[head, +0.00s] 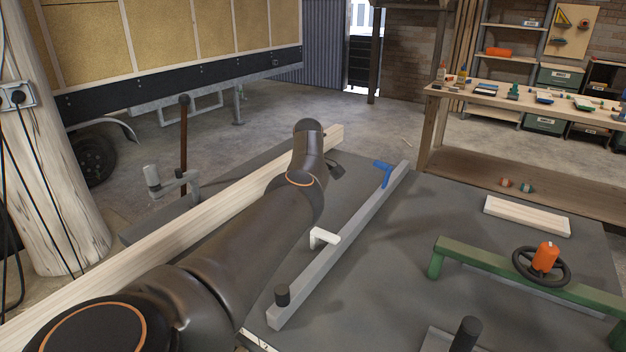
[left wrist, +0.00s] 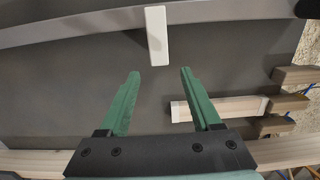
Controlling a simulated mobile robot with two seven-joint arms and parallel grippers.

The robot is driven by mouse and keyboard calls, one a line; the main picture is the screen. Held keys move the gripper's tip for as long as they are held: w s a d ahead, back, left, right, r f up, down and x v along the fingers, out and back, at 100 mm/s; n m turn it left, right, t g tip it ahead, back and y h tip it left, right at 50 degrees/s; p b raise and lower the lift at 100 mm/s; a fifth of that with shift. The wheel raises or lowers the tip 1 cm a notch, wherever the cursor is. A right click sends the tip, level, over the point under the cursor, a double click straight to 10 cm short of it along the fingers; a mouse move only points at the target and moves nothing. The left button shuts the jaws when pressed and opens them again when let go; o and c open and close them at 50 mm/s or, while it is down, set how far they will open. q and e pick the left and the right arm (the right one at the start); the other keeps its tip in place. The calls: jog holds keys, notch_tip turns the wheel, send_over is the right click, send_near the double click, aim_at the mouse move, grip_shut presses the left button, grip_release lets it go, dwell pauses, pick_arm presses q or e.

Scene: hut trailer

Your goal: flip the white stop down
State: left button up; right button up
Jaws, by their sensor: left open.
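The white stop (head: 325,237) is a small bar on the long grey rail (head: 350,220) in the head view, standing out from the rail about midway along. In the left wrist view the white stop (left wrist: 156,36) hangs across the rail at the top centre, its free end pointing toward my gripper. My left gripper (left wrist: 160,72) has two green fingers spread apart with nothing between them. The stop's end lies just beyond the fingertips, roughly in line with the gap. In the head view my arm hides most of this gripper. My right gripper is not in view.
A blue stop (head: 384,172) sits at the rail's far end and a black knob (head: 282,294) at its near end. A long wooden beam (head: 222,208) lies left of the rail. A green frame (head: 500,270) with a handwheel (head: 540,266) stands right. Grey tabletop between is clear.

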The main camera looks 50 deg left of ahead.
pick_arm(q)
notch_tip(320, 180, up, 4)
jog(key=shift+a+r, duration=0.1)
jog(key=shift+a, duration=0.05)
dwell(0.6)
